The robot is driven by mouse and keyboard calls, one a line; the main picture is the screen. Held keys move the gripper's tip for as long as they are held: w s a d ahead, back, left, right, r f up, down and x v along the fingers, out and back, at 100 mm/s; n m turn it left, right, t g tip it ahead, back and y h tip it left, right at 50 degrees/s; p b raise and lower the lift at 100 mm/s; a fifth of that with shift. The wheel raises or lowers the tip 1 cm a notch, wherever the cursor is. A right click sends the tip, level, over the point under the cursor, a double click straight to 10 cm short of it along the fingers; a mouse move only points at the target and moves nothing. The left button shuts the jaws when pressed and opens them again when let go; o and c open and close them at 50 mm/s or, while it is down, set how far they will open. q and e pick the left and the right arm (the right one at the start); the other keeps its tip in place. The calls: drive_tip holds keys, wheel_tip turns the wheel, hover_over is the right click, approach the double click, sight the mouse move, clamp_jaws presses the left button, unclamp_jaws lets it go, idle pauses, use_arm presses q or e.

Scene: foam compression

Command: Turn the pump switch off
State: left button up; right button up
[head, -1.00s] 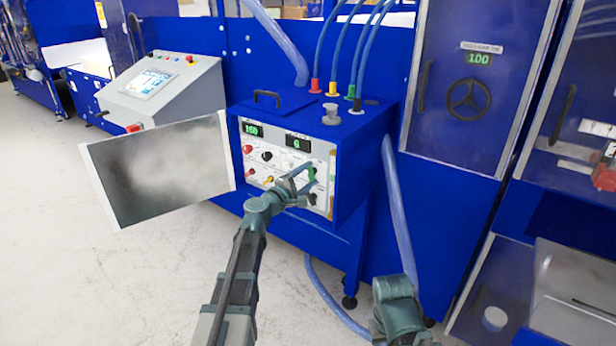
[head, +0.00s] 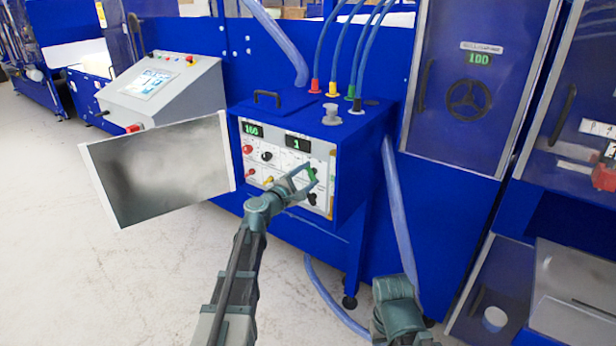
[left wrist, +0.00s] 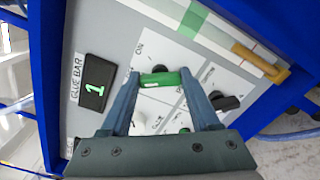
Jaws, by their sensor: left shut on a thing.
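The control panel (head: 285,165) is on the front of a blue box in the head view. A green switch handle (left wrist: 160,80) shows in the left wrist view, with an "ON" label above and to its left. I take it for the pump switch; its own label is not readable. My left gripper (left wrist: 160,78) is shut on this green handle, one finger at each end. In the head view my left gripper (head: 305,176) reaches the right part of the panel, and the green handle (head: 313,174) shows at its fingertips. The GLUE BAR display (left wrist: 94,88) reads 1.
A black knob (left wrist: 226,101) lies just right of my fingers in the wrist view. The panel's open door (head: 160,170) stands out to the left. Hoses (head: 355,60) rise from the box top, and another hose (head: 400,215) hangs at its right. My right forearm shows at the bottom.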

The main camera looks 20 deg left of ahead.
use_arm(q)
drive_tip(key=o, duration=1.4)
drive_tip(key=shift+c, duration=0.2)
drive_tip(key=shift+s, duration=0.15)
drive_tip(key=v, duration=1.3)
drive_tip(key=shift+s+a, duration=0.15)
drive_tip(key=shift+s, duration=0.15)
